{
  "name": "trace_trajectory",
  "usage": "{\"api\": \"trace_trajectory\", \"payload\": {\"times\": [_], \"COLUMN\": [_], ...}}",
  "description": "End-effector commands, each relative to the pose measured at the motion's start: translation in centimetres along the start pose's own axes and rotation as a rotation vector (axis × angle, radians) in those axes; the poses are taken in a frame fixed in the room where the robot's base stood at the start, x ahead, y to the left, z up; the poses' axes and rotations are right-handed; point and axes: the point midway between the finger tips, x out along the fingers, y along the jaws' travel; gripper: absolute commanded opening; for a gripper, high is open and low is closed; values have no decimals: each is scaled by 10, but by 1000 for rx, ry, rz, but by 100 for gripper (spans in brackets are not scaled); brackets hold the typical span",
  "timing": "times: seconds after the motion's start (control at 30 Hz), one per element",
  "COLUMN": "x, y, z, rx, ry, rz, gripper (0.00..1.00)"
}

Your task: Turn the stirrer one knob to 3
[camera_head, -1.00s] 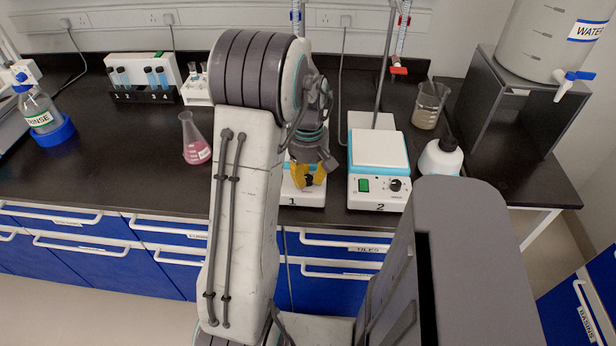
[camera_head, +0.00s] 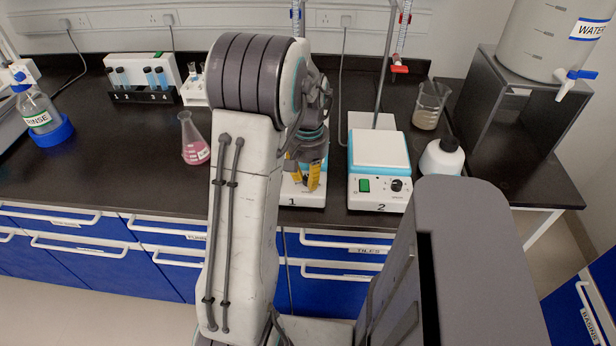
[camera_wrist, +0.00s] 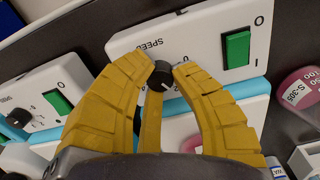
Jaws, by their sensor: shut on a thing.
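Stirrer one (camera_head: 292,200) is a white unit marked "1" on the bench, mostly hidden behind my arm in the head view. Its front panel (camera_wrist: 205,42) shows in the wrist view with the word SPEED and a green switch. Its black knob (camera_wrist: 160,76) sits between my yellow fingertips. My gripper (camera_wrist: 162,72) is shut on the knob, one finger at each side. A pale mark shows on the knob, but most of the dial numbers are hidden by the fingers, so I cannot tell the setting. In the head view my gripper (camera_head: 304,184) is at the front of stirrer one.
Stirrer two (camera_head: 378,190) stands close to the right, with its own knob and green switch. A flask of pink liquid (camera_head: 195,150) stands to the left. A beaker (camera_head: 428,108) and a white bottle (camera_head: 441,158) are farther right.

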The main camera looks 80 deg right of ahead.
Motion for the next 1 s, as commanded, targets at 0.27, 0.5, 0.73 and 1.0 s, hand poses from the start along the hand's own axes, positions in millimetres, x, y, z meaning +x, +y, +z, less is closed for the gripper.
{"api": "trace_trajectory", "payload": {"times": [0.27,0.5,0.73,1.0], "x": [2,2,2,2], "y": [0,0,0,0], "z": [2,2,2,2], "rx": [262,483,658,794], "ry": [-6,-6,-6,-7], "rz": [0,1,2,2], "gripper": [0,0,0,0]}}
